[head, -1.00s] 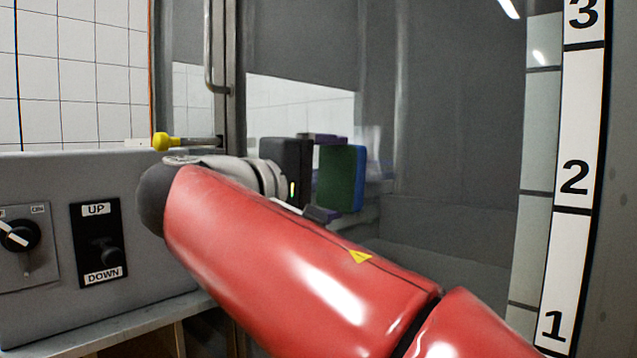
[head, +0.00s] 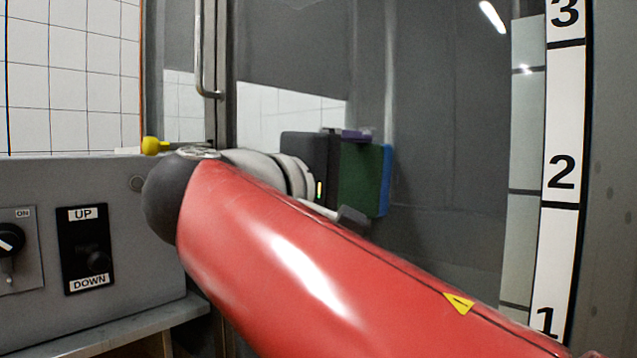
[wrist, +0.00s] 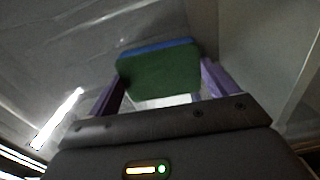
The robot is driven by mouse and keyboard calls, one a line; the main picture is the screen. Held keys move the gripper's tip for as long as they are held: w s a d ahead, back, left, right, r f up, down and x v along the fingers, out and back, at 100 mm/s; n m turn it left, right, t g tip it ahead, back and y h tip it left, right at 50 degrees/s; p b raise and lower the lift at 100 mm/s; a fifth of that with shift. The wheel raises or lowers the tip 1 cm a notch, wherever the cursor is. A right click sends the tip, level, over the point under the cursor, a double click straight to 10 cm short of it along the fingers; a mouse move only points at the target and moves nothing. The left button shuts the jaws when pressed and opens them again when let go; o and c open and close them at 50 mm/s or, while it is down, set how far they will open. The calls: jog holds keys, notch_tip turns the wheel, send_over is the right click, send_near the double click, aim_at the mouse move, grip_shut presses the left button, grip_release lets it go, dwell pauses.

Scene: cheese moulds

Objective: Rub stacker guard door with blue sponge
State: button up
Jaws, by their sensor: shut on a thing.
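The blue sponge (head: 385,180) has a dark green face and stands upright in my gripper (head: 358,172), right of the wrist in the head view. In the wrist view the sponge (wrist: 158,72) sits between the two purple fingers of my gripper (wrist: 162,82), green side towards the camera and a blue strip beyond. My gripper is shut on it. The stacker guard door (head: 440,110) is a dark, see-through, reflecting panel behind the sponge. Whether the sponge touches it I cannot tell. The near finger and my red arm hide part of the lower door.
A vertical metal handle (head: 200,45) is at the upper left of the door. A grey control box (head: 120,240) with an UP/DOWN switch (head: 90,250) stands at left, with a yellow knob (head: 152,146) behind it. A numbered white strip (head: 557,210) runs down the right.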

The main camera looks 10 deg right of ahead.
jog(key=shift+w+r+p, duration=0.1)
jog(key=shift+r+p, duration=1)
jog(key=shift+r, duration=0.3)
jog(key=w+a+p, duration=0.7)
jog(key=w+a, duration=0.2)
jog(key=w, duration=0.5)
jog(key=shift+w+a, duration=0.2)
jog(key=shift+a, duration=0.05)
jog(key=shift+f, duration=0.1)
dwell(0.3)
jog(key=shift+v, duration=2.95)
jog(key=shift+v, duration=1.5)
